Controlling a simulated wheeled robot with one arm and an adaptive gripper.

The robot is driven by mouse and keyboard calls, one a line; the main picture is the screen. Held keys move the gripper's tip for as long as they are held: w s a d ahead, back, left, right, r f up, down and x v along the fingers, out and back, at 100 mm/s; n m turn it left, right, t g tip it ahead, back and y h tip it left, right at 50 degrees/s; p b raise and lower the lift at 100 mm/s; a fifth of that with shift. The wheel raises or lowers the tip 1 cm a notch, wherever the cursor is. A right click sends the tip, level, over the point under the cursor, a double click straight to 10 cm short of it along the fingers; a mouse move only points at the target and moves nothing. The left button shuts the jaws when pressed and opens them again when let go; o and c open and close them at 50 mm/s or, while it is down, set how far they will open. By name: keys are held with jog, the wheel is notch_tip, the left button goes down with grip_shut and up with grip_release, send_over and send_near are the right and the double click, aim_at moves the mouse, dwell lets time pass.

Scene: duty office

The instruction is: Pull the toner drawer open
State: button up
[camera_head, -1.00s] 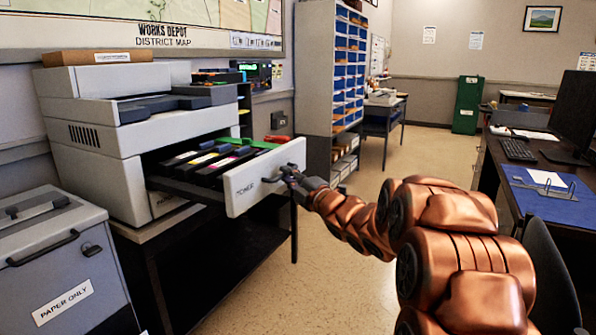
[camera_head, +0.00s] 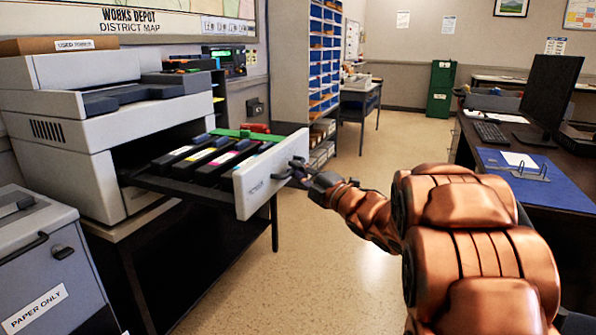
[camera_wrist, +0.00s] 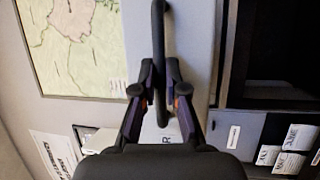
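The toner drawer (camera_head: 250,190) is pulled well out of the grey printer (camera_head: 70,130), its white front panel facing the aisle. Several toner cartridges with coloured labels (camera_head: 212,155) lie in the drawer. My gripper (camera_head: 303,172) is at the dark handle on the panel. In the wrist view the handle (camera_wrist: 158,35) is a dark bar running between the two fingers of my gripper (camera_wrist: 159,80), which is closed around it. The far end of the grip is partly hidden by the fingers.
A grey paper-only bin (camera_head: 40,265) stands at the lower left. A blue-slotted shelf (camera_head: 322,60) stands beyond the drawer. A desk with a monitor (camera_head: 550,92) and a blue mat (camera_head: 540,185) is at right. The floor between (camera_head: 330,230) is clear.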

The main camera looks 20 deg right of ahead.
jog(key=o, duration=0.5)
jog(key=v, duration=1.2)
dwell(0.5)
